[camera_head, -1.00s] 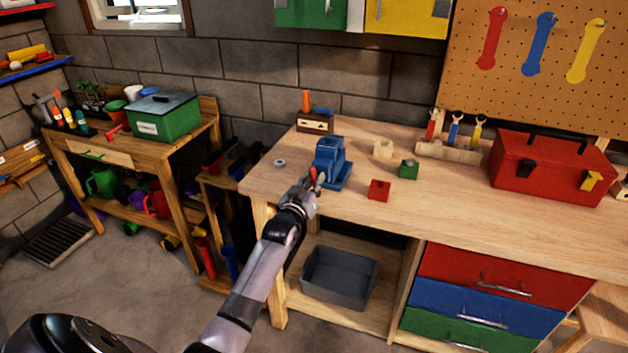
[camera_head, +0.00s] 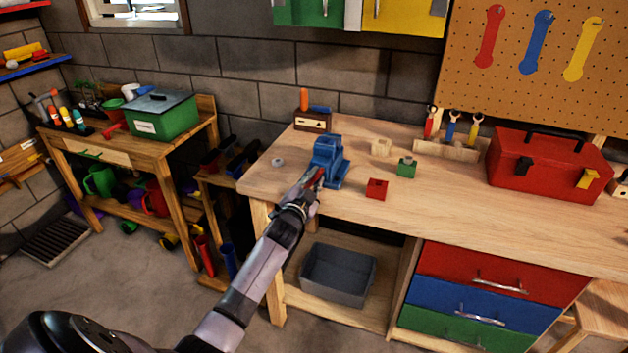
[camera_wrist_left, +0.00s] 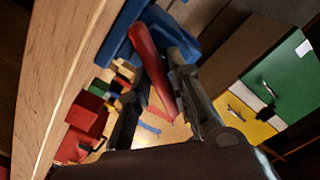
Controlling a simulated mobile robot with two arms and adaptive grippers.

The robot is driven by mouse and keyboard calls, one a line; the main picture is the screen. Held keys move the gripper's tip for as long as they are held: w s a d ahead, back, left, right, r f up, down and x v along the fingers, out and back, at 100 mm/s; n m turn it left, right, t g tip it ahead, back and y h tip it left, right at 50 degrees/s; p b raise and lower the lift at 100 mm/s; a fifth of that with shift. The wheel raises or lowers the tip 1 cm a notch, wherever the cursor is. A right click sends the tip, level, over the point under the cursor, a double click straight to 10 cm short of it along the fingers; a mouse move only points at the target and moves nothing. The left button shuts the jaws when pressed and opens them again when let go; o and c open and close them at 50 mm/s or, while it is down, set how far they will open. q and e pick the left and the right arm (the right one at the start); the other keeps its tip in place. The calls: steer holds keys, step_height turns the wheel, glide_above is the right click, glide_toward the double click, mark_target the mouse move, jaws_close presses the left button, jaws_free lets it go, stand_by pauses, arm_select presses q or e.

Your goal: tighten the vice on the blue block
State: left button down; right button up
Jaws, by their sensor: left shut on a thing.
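The blue vice (camera_head: 331,168) stands at the front left edge of the wooden workbench. Blue shapes show at the top of its jaws, but I cannot tell the blue block from the vice there. My left gripper (camera_head: 313,182) is at the front of the vice, shut on its red handle (camera_wrist_left: 152,65). In the left wrist view the handle runs slantwise between the two fingers, with the blue vice body (camera_wrist_left: 172,28) behind it. My right gripper is not in view.
On the workbench (camera_head: 470,203) are a red block (camera_head: 376,190), a green block (camera_head: 406,167), a pale wooden block (camera_head: 381,147), a small grey nut (camera_head: 277,162) and a red toolbox (camera_head: 548,168). A grey bin (camera_head: 339,272) sits below. The bench's front middle is clear.

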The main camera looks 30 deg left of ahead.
arm_select(q)
steer(key=shift+d+f+m, duration=0.1)
steer(key=shift+f+m, duration=0.25)
steer(key=shift+m, duration=0.35)
steer(key=shift+f, duration=0.15)
stand_by(0.7)
steer(key=c, duration=1.9)
jaws_free()
steer(key=shift+s, duration=0.1)
steer(key=shift+o, duration=1.3)
steer(key=shift+s+r, duration=0.1)
steer(key=shift+r, duration=0.25)
steer(key=v, duration=1.1)
steer(key=shift+s, duration=0.4)
steer(key=shift+d, duration=0.1)
